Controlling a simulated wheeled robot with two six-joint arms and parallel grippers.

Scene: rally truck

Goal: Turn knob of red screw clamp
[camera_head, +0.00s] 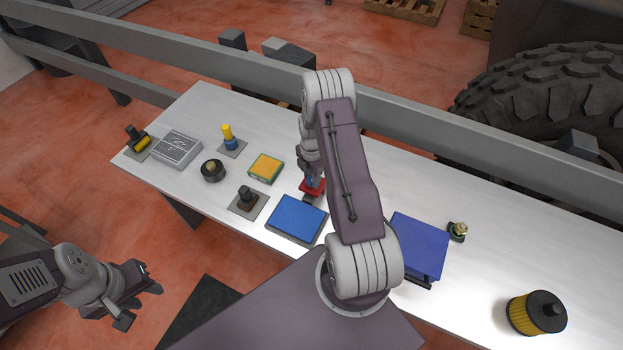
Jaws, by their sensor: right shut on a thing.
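The red screw clamp (318,187) stands near the middle of the light table, just behind a flat blue pad. My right arm reaches over the table and hides much of the clamp. My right gripper (311,180) points down at the clamp and is shut on it; the fingertips and the knob are mostly hidden. My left gripper (139,300) hangs off the table at the lower left, with its fingers apart and nothing between them.
The blue pad (296,219) lies in front of the clamp. A blue box (418,246) and a yellow-black filter (536,313) stand to the right. Several small parts, including a yellow-orange box (265,168), stand to the left. A grey rail (400,121) runs behind the table.

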